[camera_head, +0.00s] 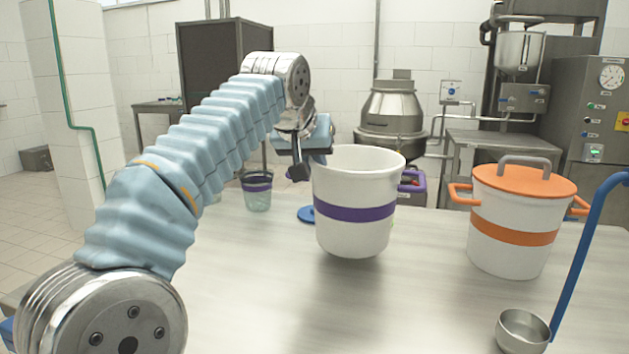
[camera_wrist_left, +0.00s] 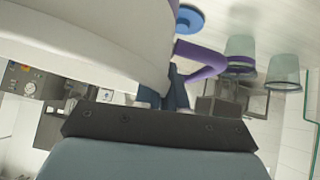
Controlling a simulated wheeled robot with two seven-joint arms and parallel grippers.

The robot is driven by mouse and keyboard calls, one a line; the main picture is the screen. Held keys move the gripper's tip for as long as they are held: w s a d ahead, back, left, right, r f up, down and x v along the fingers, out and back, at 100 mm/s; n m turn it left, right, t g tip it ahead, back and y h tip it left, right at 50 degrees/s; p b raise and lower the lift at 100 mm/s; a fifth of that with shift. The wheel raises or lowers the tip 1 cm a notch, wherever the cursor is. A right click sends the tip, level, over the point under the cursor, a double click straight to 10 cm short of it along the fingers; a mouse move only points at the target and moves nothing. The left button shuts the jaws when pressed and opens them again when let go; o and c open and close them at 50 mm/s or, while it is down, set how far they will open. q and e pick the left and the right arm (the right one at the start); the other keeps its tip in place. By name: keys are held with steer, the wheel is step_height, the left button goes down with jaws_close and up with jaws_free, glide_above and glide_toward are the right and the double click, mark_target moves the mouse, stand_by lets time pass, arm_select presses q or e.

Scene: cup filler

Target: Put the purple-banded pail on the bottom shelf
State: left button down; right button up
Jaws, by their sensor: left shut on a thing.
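The purple-banded pail (camera_head: 352,223) is white, open-topped and upright, with purple handles at its sides. My left gripper (camera_head: 303,160) is at its left side, shut on its purple handle (camera_wrist_left: 203,58). The pail appears to hang a little above the table, with a soft shadow below it. In the left wrist view the white pail wall (camera_wrist_left: 100,38) fills the upper left, and the blue fingers (camera_wrist_left: 172,92) are at the handle. What is inside the pail is hidden. My right gripper is not in view. I cannot make out a bottom shelf.
An orange-lidded pail (camera_head: 510,220) stands at the right of the metal table (camera_head: 250,300), with a blue-handled ladle (camera_head: 525,330) in front. A clear cup with a purple band (camera_head: 257,192) and a blue disc (camera_head: 307,214) are behind. The table's front middle is clear.

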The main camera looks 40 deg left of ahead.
arm_select(q)
step_height(320, 180, down, 4)
steer(key=shift+a+r+b, duration=0.15)
steer(key=shift+r+b, duration=0.1)
steer(key=shift+b, duration=0.2)
steer(key=c, duration=1.2)
jaws_free()
steer(key=shift+r, duration=0.1)
